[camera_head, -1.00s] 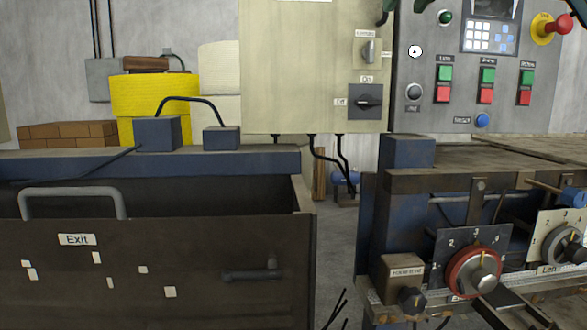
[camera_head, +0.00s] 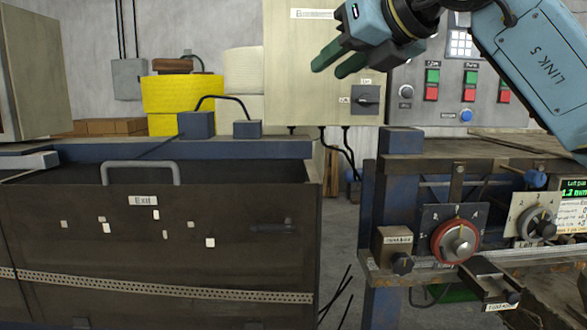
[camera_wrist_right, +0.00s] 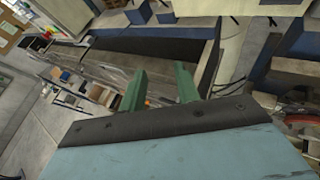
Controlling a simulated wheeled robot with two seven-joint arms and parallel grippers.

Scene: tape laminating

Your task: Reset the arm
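My right arm reaches in from the upper right in the head view. Its right gripper (camera_head: 331,69), with two dark green fingers, points left and down in front of the beige electrical cabinet (camera_head: 300,75). In the right wrist view the two green fingers (camera_wrist_right: 160,85) stand apart with nothing between them. The gripper is open and empty, touching nothing that I can see. My left gripper is not in view.
A dark bin-like machine section marked Exit (camera_head: 130,245) stands at lower left. The control panel (camera_head: 447,95) is partly hidden behind my right arm. A red-ringed dial (camera_head: 456,243) sits on the machine at right. A gap of floor separates the two sections.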

